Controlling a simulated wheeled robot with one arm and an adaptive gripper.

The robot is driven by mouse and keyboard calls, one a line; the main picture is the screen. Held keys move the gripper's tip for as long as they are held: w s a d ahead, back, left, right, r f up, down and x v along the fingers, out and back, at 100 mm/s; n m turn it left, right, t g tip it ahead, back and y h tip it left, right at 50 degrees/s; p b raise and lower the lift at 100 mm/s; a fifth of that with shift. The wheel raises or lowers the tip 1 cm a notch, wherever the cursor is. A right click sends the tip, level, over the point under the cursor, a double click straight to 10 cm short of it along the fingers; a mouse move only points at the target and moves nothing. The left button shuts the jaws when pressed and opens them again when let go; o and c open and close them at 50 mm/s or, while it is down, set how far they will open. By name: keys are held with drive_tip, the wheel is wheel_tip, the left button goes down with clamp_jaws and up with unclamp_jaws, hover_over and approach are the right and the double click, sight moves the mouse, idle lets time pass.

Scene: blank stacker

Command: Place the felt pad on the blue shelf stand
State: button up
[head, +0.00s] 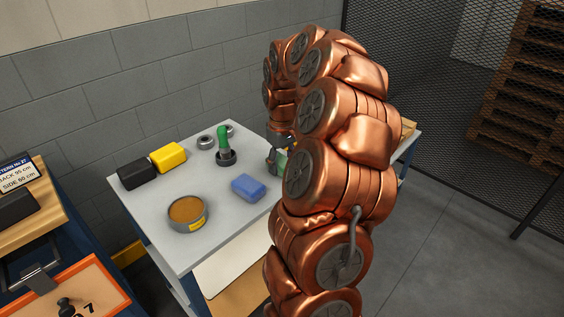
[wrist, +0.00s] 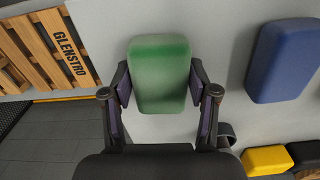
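A green rounded block (wrist: 160,80), which looks like the felt pad, is between the two fingers of my gripper (wrist: 161,88) in the wrist view. Both fingertips appear to touch its sides. In the head view only a sliver of the green block (head: 282,161) shows beside my gripper (head: 273,160), over the grey table; my arm hides the rest. I cannot tell whether it is clear of the table top. A blue-sided stand with a wooden top (head: 48,218) is at the left edge of the head view; I cannot tell whether it is the shelf stand.
The grey table (head: 222,217) holds a blue block (head: 248,188), a round tin (head: 187,213), a yellow block (head: 168,157), a black block (head: 137,174), a green-handled tool (head: 224,146) and metal rings (head: 206,141). A wooden pallet (wrist: 50,45) shows in the wrist view.

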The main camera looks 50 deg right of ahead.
sight(282, 161)
drive_tip(key=o, duration=0.4)
drive_tip(key=shift+c, duration=0.2)
drive_tip(key=shift+r, duration=0.1)
wheel_tip(282, 161, up, 12)
drive_tip(key=b, duration=0.1)
idle(0.4)
drive_tip(key=s+a+f+n, duration=0.1)
drive_tip(key=s+a, duration=0.1)
drive_tip(key=a, duration=0.9)
drive_tip(key=s+a+n, duration=0.1)
drive_tip(key=s+a, duration=0.2)
drive_tip(key=a, duration=0.7)
drive_tip(key=s+a+f, duration=0.3)
drive_tip(key=s, duration=0.3)
drive_tip(key=s+a+f+g, duration=0.1)
drive_tip(key=s+a+f, duration=0.2)
drive_tip(key=s, duration=0.3)
drive_tip(key=s+a+f+m, duration=0.1)
drive_tip(key=s+a+f, duration=0.2)
drive_tip(key=s+a, duration=0.2)
drive_tip(key=shift+s+a+f+g, duration=0.25)
drive_tip(key=shift+s+g, duration=0.15)
drive_tip(key=shift+s, duration=0.1)
